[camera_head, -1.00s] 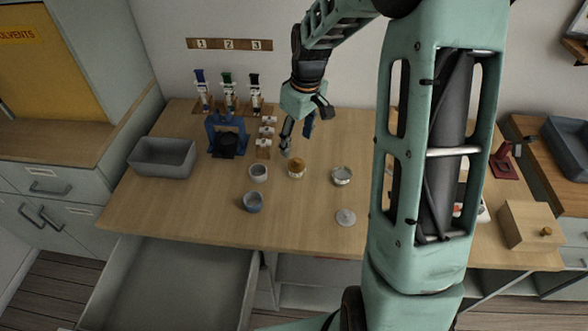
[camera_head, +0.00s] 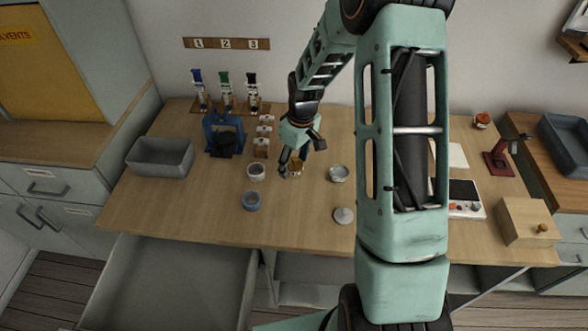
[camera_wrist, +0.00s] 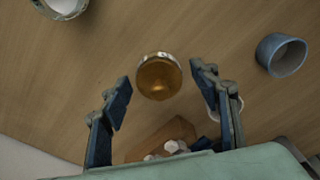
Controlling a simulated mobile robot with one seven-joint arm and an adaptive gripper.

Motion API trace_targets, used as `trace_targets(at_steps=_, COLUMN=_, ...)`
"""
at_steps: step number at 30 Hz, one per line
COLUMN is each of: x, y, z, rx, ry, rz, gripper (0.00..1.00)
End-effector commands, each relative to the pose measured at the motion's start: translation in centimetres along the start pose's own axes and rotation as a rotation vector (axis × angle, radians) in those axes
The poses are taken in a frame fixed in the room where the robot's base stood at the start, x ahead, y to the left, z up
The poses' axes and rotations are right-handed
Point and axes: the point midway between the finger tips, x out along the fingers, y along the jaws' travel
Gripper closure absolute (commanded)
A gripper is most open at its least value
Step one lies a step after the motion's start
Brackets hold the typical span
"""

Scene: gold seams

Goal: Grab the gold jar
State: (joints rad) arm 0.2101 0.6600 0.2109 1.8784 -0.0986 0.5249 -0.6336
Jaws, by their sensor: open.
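The gold jar (camera_head: 296,166) stands on the wooden bench, near the middle of the group of small pots. In the wrist view the gold jar (camera_wrist: 159,77) shows its round gold top with a pale rim, ahead of and between my fingers. My gripper (camera_head: 293,165) is just above the jar in the head view, and its fingers partly cover it. In the wrist view my gripper (camera_wrist: 165,95) is open, with one blue-padded finger on each side and a gap to the jar on both sides. I cannot tell the height left between fingertips and jar.
A white pot (camera_head: 256,172), a blue-grey pot (camera_head: 251,201), another pale pot (camera_head: 340,173) and a round lid (camera_head: 343,215) stand around the jar. Small pieces on a wooden block (camera_head: 262,145) are behind left. A grey bin (camera_head: 160,157) is at left, above an open drawer (camera_head: 175,290).

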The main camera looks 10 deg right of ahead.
Motion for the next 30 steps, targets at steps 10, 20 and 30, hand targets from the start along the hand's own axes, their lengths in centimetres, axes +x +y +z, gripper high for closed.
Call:
trace_targets(at_steps=10, x=-0.06, y=0.04, z=-0.01, rx=0.001, ry=0.0, rz=0.001, gripper=0.67)
trace_targets(at_steps=20, x=-0.12, y=0.06, z=-0.04, rx=0.001, ry=0.001, rz=0.001, gripper=0.94)
trace_targets(at_steps=30, x=-0.94, y=0.11, z=-0.17, rx=0.001, ry=0.002, rz=0.003, gripper=0.94)
